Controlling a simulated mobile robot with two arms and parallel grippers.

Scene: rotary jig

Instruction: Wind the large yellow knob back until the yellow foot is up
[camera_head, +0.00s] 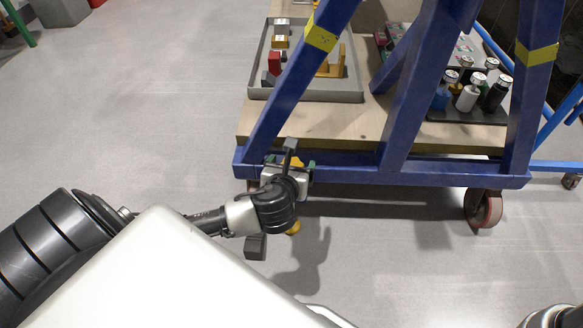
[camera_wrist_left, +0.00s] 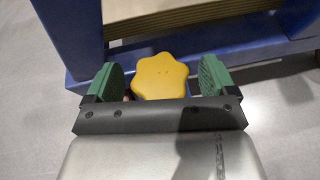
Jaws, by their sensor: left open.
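The large yellow knob (camera_wrist_left: 160,76) is star-shaped with rounded lobes and sits at the blue frame's lower rail. In the head view only a small part of the knob (camera_head: 297,161) shows past my gripper. My left gripper (camera_head: 290,163) is open, with one green finger pad on each side of the knob. In the left wrist view the gripper (camera_wrist_left: 160,80) shows small gaps between pads and knob. A yellow piece, likely the yellow foot (camera_head: 294,229), shows below my wrist, mostly hidden; I cannot tell if it touches the floor. My right gripper is not in view.
The blue frame (camera_head: 400,125) stands on castors, one wheel (camera_head: 484,208) at right. Its wooden shelf (camera_head: 330,122) carries a grey tray (camera_head: 310,95) with blocks and a dark tray (camera_head: 470,125) with bottles.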

